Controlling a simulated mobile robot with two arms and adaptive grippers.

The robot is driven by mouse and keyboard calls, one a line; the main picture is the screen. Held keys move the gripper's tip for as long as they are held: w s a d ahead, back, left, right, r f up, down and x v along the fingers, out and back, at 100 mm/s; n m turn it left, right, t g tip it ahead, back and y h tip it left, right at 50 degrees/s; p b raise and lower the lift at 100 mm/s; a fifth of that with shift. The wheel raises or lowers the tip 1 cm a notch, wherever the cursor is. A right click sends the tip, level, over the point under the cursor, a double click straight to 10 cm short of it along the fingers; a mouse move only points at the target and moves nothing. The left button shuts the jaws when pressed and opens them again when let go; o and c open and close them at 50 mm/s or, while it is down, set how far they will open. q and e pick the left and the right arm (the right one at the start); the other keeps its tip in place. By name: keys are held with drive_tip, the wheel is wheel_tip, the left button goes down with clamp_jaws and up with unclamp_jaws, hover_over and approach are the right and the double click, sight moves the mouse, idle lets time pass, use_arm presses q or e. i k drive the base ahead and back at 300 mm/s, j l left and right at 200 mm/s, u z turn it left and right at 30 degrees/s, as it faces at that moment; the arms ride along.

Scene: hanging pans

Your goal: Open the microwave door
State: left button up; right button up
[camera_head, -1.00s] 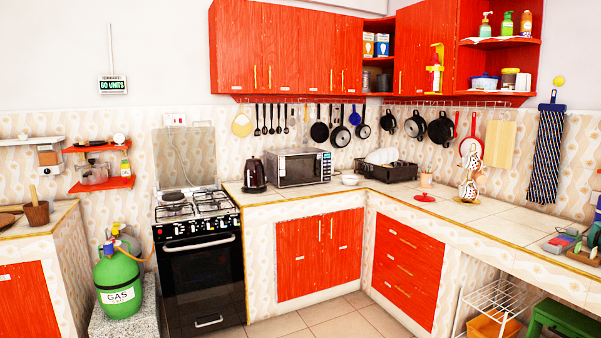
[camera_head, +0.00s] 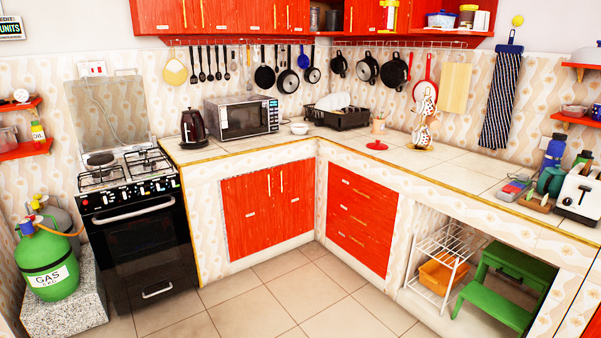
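The microwave (camera_head: 241,118) stands on the tiled counter in the back left part of the corner. Its door, with a dark window, faces me and looks closed. A control panel with buttons is on the right side of its front. Neither of my grippers shows in the head view.
A dark kettle (camera_head: 194,128) stands just left of the microwave, and a small white bowl (camera_head: 299,128) and a black dish rack (camera_head: 342,116) are to its right. The stove (camera_head: 132,223) is at the left. Pans hang above the counter. The tiled floor (camera_head: 262,297) in front is clear.

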sight(262, 105)
drive_tip(key=i, duration=2.7)
drive_tip(key=i+j+z, duration=0.1)
drive_tip(key=i, duration=1.25)
